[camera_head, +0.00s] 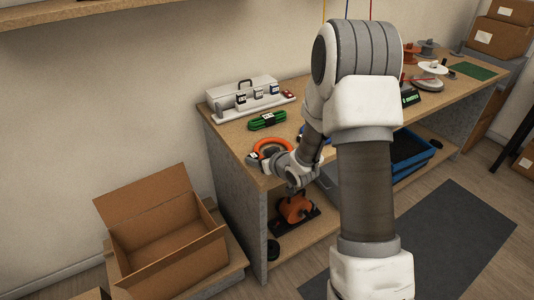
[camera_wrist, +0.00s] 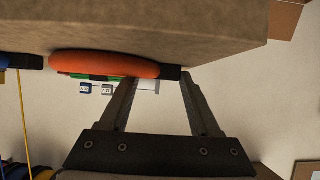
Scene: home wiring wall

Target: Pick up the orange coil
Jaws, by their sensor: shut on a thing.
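The orange coil (camera_head: 272,145) is at the front left corner of the workbench top (camera_head: 232,128). My gripper (camera_head: 262,157) reaches it from the right and front and hides part of the ring. In the wrist view the orange coil (camera_wrist: 95,64) appears edge-on, with a dark band at its right end. The fingers of my gripper (camera_wrist: 157,76) stand on either side of that end and are shut on it. I cannot tell whether the coil is clear of the bench top.
A green coil (camera_head: 267,121) lies behind the orange one, in front of a grey case (camera_head: 241,92). A blue item shows partly behind my arm. An orange reel (camera_head: 294,208) sits on the lower shelf. An open cardboard box (camera_head: 160,235) stands left of the bench.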

